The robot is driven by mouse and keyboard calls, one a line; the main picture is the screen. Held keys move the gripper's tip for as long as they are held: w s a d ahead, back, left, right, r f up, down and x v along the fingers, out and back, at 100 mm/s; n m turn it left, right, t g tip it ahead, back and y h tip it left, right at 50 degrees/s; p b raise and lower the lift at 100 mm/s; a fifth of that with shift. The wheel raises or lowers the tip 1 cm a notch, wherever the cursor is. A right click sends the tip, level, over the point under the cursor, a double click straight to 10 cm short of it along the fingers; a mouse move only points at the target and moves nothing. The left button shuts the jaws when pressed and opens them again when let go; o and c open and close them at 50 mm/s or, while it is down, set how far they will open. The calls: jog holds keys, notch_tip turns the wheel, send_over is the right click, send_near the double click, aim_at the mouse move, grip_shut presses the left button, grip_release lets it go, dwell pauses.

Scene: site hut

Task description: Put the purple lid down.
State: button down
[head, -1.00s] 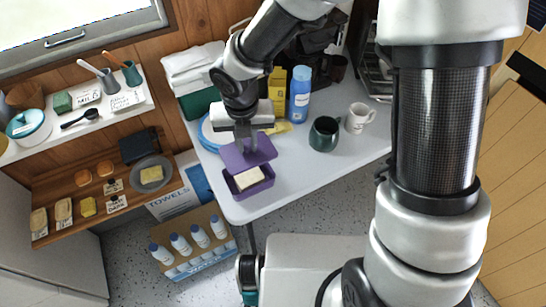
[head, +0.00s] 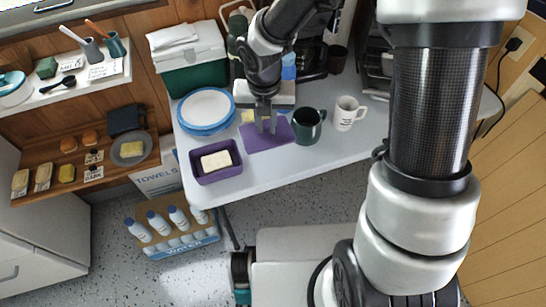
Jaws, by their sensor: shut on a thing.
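The purple lid (head: 268,138) is a flat rectangle in my gripper (head: 265,130), which is shut on it from above. The lid is over or on the white table, to the right of the purple box and just left of the dark green mug; I cannot tell whether it touches the tabletop. The purple box (head: 204,178) stands open near the table's front left edge with a pale block (head: 216,160) inside. My gripper hides part of the lid's far side.
The dark green mug (head: 307,126) stands close to the lid's right edge, with a white mug (head: 347,113) beyond. Stacked blue and white plates (head: 206,110) lie behind the box. The white table (head: 265,172) is bare in front of the lid.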

jog(key=shift+d+f, duration=0.1)
jog(key=shift+d, duration=0.2)
jog(key=shift+d+f, duration=0.1)
jog(key=shift+f, duration=0.15)
notch_tip(320, 180, down, 10)
jog(key=b, duration=0.3)
jog(key=shift+r+b, duration=0.2)
jog(key=shift+b, duration=0.15)
jog(key=shift+f, duration=0.2)
jog(key=c, duration=1.7)
grip_release()
jog(key=shift+r, duration=0.1)
